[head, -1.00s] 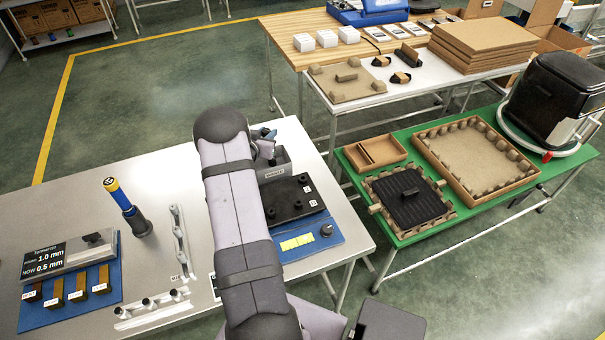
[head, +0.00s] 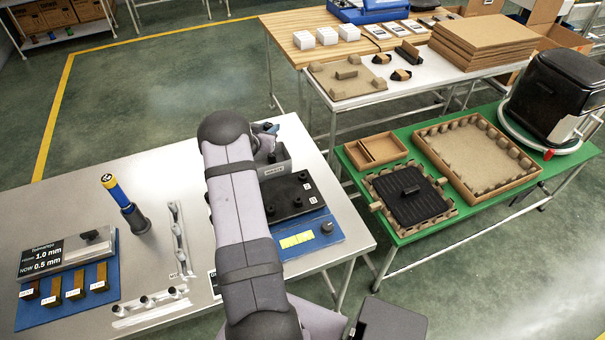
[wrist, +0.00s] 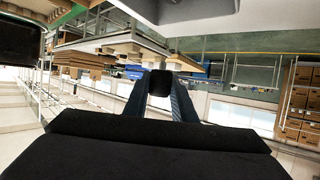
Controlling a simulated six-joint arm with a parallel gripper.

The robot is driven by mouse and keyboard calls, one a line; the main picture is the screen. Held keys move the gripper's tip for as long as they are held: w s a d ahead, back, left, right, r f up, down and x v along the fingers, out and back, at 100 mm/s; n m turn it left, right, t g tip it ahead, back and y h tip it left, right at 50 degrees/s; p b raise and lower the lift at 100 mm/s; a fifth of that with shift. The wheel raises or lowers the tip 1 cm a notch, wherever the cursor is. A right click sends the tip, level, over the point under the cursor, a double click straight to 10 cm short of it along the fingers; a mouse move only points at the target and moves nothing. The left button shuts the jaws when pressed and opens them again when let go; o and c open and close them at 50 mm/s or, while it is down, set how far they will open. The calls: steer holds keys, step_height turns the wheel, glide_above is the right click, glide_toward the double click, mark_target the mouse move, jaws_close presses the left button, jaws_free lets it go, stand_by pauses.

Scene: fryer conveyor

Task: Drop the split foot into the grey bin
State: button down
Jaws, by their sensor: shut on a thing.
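The split foot (wrist: 160,83) is a small black block between the fingertips in the wrist view. My gripper (wrist: 160,90) is shut on it. Any split in it is too small to see. The grey bin (head: 281,166), with a label on its front, stands at the back right of the near metal table. In the head view my gripper (head: 270,130) is at the bin's far left side, near rim height. My arm hides part of the bin, and the foot cannot be made out there.
A black plate with raised feet (head: 292,197) lies in front of the bin on a blue scale-like base (head: 318,236). A blue and yellow tool (head: 122,200) stands upright to the left. A green table (head: 400,232) is across a gap to the right.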

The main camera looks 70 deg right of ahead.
steer(key=shift+f+b, duration=1.3)
steer(key=shift+f, duration=0.85)
steer(key=c, duration=1.4)
jaws_free()
steer(key=b+v, duration=0.2)
steer(key=v, duration=0.5)
steer(key=shift+a, duration=0.15)
